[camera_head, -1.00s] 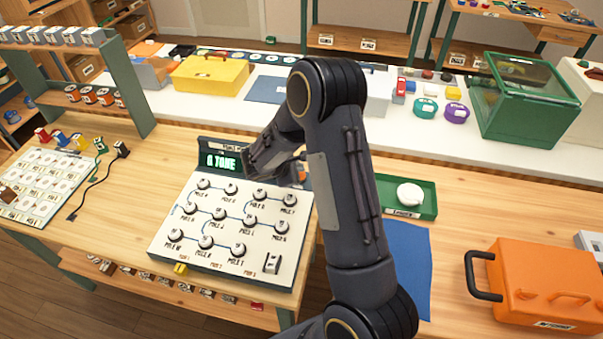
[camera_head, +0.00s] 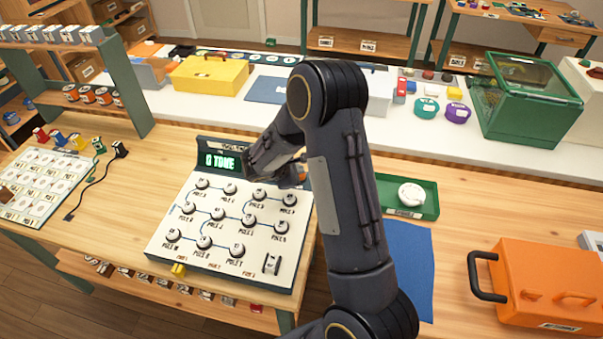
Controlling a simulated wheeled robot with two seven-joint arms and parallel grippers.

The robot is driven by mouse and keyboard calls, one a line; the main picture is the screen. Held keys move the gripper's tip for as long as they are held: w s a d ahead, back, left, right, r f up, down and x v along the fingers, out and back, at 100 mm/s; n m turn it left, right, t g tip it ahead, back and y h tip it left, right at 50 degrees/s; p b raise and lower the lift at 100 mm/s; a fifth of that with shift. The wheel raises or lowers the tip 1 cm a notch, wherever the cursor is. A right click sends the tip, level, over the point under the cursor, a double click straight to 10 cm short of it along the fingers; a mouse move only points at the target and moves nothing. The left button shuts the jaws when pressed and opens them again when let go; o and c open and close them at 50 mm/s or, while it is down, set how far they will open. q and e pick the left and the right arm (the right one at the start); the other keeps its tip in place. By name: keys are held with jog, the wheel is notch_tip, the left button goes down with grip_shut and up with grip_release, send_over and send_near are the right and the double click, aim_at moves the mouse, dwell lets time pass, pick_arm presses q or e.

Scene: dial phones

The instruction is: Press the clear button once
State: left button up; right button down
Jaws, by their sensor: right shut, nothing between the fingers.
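A cream button panel (camera_head: 200,249) lies on the wooden table, with several round, labelled white buttons joined by blue lines. At its back edge stands a dark display (camera_head: 220,161) with green text that looks like "0 TONE". A small switch-like part (camera_head: 271,264) sits at the panel's front right, and a yellow piece (camera_head: 179,269) is at its front left edge. I cannot read which control is marked clear. My right gripper (camera_head: 252,170) is shut and empty over the panel's back right, beside the display. My arm hides part of that corner; contact cannot be told. My left gripper is not in view.
A green tray (camera_head: 427,207) with a white round object and a blue mat (camera_head: 408,270) lie right of my arm. An orange case (camera_head: 545,285) is at the far right. A card of round pieces (camera_head: 45,185) and a black cable (camera_head: 95,185) lie left of the panel.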

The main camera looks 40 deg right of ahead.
jog(key=shift+f, duration=0.15)
jog(key=shift+r, duration=0.75)
jog(key=shift+r, duration=0.15)
notch_tip(320, 180, up, 6)
jog(key=p, duration=0.3)
dwell(0.9)
